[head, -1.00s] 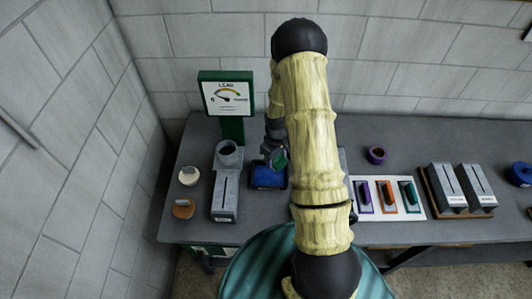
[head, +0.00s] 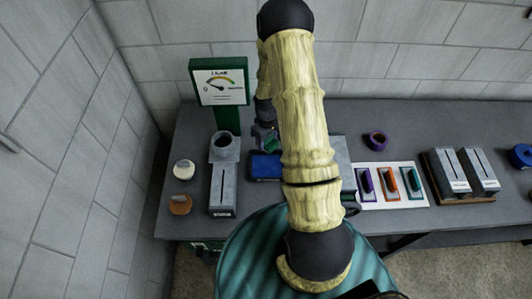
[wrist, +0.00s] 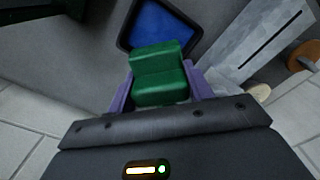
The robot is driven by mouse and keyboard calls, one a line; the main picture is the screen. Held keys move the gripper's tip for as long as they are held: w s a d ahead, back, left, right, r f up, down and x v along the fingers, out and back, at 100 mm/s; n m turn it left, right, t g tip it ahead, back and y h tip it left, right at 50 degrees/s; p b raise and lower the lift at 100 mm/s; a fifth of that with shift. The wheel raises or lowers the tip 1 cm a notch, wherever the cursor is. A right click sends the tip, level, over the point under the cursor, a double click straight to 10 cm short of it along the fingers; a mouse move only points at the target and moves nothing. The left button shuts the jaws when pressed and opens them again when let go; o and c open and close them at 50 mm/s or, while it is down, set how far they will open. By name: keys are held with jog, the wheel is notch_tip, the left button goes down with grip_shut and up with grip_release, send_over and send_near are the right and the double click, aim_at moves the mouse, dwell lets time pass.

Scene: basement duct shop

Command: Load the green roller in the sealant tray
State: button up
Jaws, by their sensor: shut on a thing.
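The green roller (wrist: 158,75) is a blocky green piece held between the purple fingers of my gripper (wrist: 160,92) in the wrist view. The gripper is shut on it. The sealant tray (wrist: 161,24) has a dark rim and a blue inside; it lies just beyond the roller, which overlaps its near edge in this view. In the head view the tray (head: 266,168) sits on the bench, with my gripper (head: 266,143) at its back edge. I cannot tell whether the roller touches the tray. My arm hides the bench right of the tray.
A grey slotted duct piece (head: 223,188) stands left of the tray, with a gauge sign (head: 219,84) behind. White (head: 184,170) and orange (head: 180,205) rolls lie farther left. At right are a white mat (head: 378,202) with coloured tools, a purple ring (head: 376,140) and two grey boxes (head: 462,172).

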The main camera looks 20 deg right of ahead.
jog(key=shift+s+d+f+b, duration=0.15)
jog(key=shift+f+b, duration=0.2)
jog(key=shift+f, duration=0.25)
notch_tip(320, 180, down, 7)
jog(key=b, duration=0.6)
jog(key=shift+b, duration=0.35)
jog(key=shift+r, duration=0.1)
jog(key=shift+f+b, duration=1.9)
jog(key=shift+f, duration=1.15)
jog(key=shift+f+b, duration=0.5)
jog(key=shift+f, duration=0.05)
